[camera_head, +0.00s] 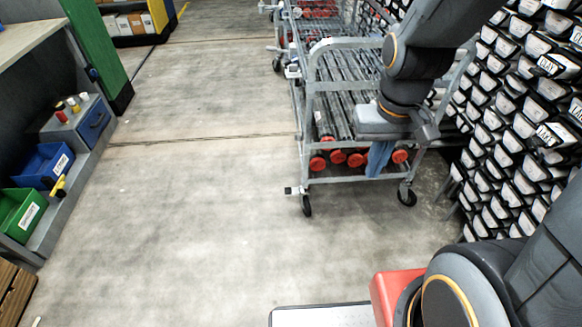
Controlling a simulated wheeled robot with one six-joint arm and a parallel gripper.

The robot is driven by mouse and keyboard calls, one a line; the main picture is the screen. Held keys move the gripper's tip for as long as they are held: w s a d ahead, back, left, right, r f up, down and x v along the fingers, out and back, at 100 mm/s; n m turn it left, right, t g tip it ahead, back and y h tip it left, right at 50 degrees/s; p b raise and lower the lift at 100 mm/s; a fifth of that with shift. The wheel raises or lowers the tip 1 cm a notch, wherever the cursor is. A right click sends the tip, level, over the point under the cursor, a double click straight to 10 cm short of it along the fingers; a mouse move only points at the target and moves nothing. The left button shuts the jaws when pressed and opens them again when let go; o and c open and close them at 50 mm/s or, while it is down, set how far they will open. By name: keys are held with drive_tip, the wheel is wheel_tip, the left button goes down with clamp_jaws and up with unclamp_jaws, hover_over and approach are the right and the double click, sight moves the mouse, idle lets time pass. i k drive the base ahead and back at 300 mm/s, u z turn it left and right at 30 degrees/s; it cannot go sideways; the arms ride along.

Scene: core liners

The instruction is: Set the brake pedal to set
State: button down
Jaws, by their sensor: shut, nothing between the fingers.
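A metal cart (309,110) loaded with long core tubes with red ends stands right of centre. A small pale pedal with a dark end (295,190) sticks out to the left at its lower front left corner, beside the caster. It looks roughly level, but it is too small to tell its setting. My gripper (378,168) points down in front of the cart's right half, its blue fingers shut with nothing between them. It is apart from the pedal, to its right and slightly higher in the picture. Its wrist hides part of the cart's front.
More carts stand behind. A rack of labelled core liners (510,130) fills the right side. On the left are a bench with a blue bin (42,165) and a green bin (20,212). The concrete floor (190,200) between is clear.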

sight(289, 191)
drive_tip(key=z, duration=0.05)
drive_tip(key=k, duration=0.65)
drive_tip(key=u, duration=0.75)
drive_tip(key=i, duration=1.3)
drive_tip(key=z, duration=0.65)
